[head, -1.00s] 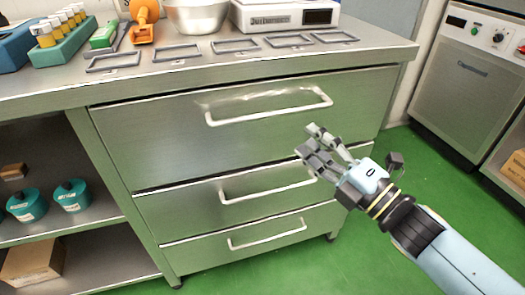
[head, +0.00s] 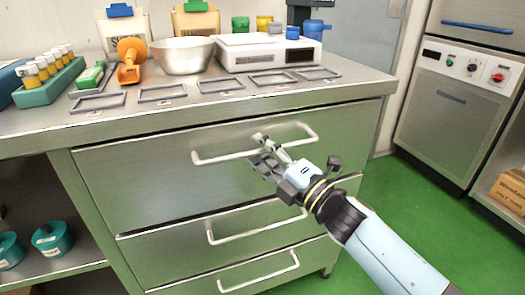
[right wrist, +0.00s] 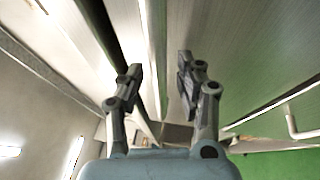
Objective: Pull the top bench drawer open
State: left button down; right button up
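The top bench drawer (head: 130,185) is a wide steel front, shut under the bench top. Its pale bar handle (head: 225,156) runs across the upper part of the front. My right gripper (head: 262,148) is at the middle of this handle and overlaps it in the head view. In the right wrist view the right gripper (right wrist: 160,75) has its two fingers well apart, and a pale bar, apparently the handle (right wrist: 154,65), runs between them. I cannot tell whether a finger touches it. My left gripper is not in view.
Two lower drawers with bar handles (head: 255,229) are below, also shut. The bench top (head: 350,90) carries a steel bowl (head: 184,56), a scale (head: 262,54), an orange scoop (head: 130,62) and several frames. Green floor (head: 400,215) is open at right, before a steel appliance (head: 450,105).

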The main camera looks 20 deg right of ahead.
grip_shut()
dwell(0.4)
